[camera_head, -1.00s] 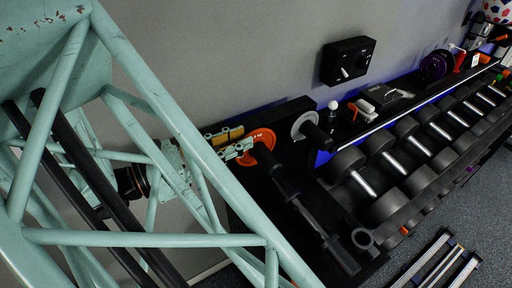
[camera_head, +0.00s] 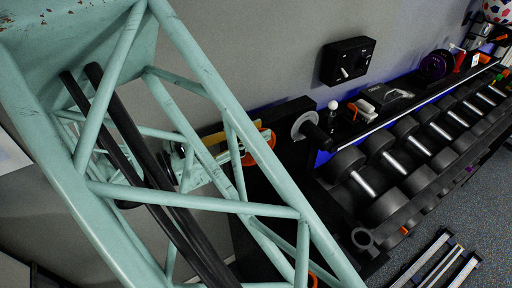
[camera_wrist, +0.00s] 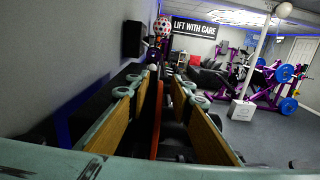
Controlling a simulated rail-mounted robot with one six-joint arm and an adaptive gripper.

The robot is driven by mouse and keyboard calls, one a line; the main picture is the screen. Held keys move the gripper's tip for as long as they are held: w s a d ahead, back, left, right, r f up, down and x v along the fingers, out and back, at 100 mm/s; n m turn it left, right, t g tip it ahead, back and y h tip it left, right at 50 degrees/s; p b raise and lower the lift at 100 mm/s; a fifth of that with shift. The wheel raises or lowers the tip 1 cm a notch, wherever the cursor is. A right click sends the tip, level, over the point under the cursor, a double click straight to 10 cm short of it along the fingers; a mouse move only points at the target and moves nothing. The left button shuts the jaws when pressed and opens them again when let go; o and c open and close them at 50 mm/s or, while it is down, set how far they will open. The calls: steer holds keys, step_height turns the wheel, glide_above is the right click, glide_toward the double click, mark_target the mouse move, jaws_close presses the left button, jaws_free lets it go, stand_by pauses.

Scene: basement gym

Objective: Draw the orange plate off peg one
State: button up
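The orange plate (camera_head: 248,158) stands at the black rack by the wall in the head view, partly hidden behind my arm's truss. In the wrist view the orange plate (camera_wrist: 157,122) shows edge-on as a thin upright strip between my two fingers. My gripper (camera_wrist: 160,88) is open, with one yellow-padded finger on each side of the plate. Dark gaps show between the plate and both pads. In the head view my gripper (camera_head: 212,150) is mostly covered by the truss. The peg under the plate is hidden from both views.
A grey disc (camera_head: 302,124) sits on a black peg just right of the orange plate. A dumbbell rack (camera_head: 410,180) runs to the right. A black wall box (camera_head: 348,61) hangs above. Another orange piece (camera_head: 312,281) shows low behind my truss.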

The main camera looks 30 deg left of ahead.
stand_by(0.3)
jaws_close()
steer(key=shift+r, duration=0.1)
stand_by(0.5)
steer(key=s+d, duration=0.3)
steer(key=d, duration=0.5)
steer(key=s+d+b, duration=0.1)
steer(key=s+d, duration=0.3)
steer(key=d, duration=0.4)
steer(key=shift+s+d, duration=0.2)
